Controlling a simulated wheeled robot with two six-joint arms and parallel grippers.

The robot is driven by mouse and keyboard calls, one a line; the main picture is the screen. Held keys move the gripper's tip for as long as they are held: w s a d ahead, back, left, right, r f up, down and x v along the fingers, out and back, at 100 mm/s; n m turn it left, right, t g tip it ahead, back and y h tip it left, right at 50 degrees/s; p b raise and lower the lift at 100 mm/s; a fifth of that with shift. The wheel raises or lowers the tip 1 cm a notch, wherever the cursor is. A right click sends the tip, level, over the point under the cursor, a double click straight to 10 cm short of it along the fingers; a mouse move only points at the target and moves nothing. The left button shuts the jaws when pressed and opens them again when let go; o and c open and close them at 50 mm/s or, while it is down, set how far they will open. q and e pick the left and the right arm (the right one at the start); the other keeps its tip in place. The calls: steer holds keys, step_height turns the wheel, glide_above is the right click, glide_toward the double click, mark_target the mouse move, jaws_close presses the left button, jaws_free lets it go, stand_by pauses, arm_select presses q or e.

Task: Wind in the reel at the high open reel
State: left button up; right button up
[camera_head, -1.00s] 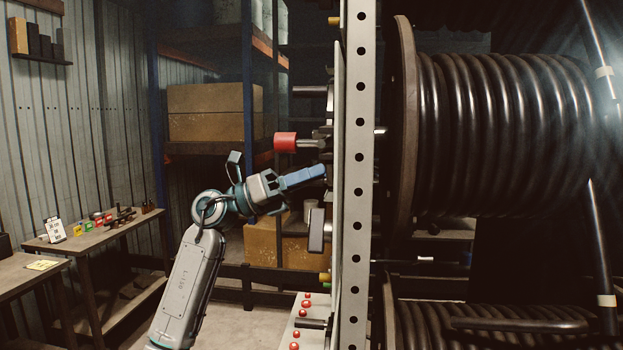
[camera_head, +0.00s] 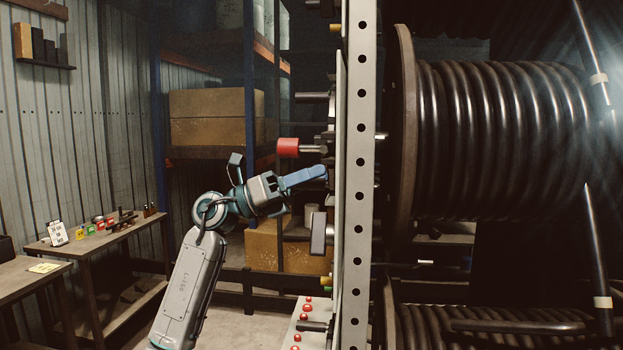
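The high open reel (camera_head: 510,140) is a large drum wound with thick black hose, with a brown round flange (camera_head: 405,130) on its left side. It sits right of a grey perforated upright (camera_head: 357,200). A red knob (camera_head: 288,147) on a crank sticks out on the upright's left side. My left gripper (camera_head: 318,174) is just below and right of the red knob, its blue fingers pointing right toward the upright and apart from the knob. Whether its fingers are open is not clear from this side. My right gripper is not in view.
A second hose reel (camera_head: 490,325) lies below. A panel with red buttons (camera_head: 308,308) stands low by the upright. A dark handle block (camera_head: 318,232) juts out beneath my gripper. Shelving with cardboard boxes (camera_head: 207,130) and a workbench (camera_head: 100,235) stand behind at left.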

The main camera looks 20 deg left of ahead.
arm_select(q)
steer(key=shift+s+a+f+b, duration=0.2)
steer(key=shift+a+f+b, duration=0.2)
steer(key=shift+b, duration=0.25)
steer(key=b+v, duration=0.9)
steer(key=v, duration=0.2)
steer(key=shift+s+a+r, duration=0.2)
steer(key=shift+s+r, duration=0.05)
steer(key=shift+r, duration=0.05)
steer(key=shift+f, duration=0.1)
stand_by(0.4)
steer(key=b+v, duration=0.5)
steer(key=v, duration=0.5)
steer(key=shift+a+b, duration=0.3)
steer(key=shift+a, duration=0.1)
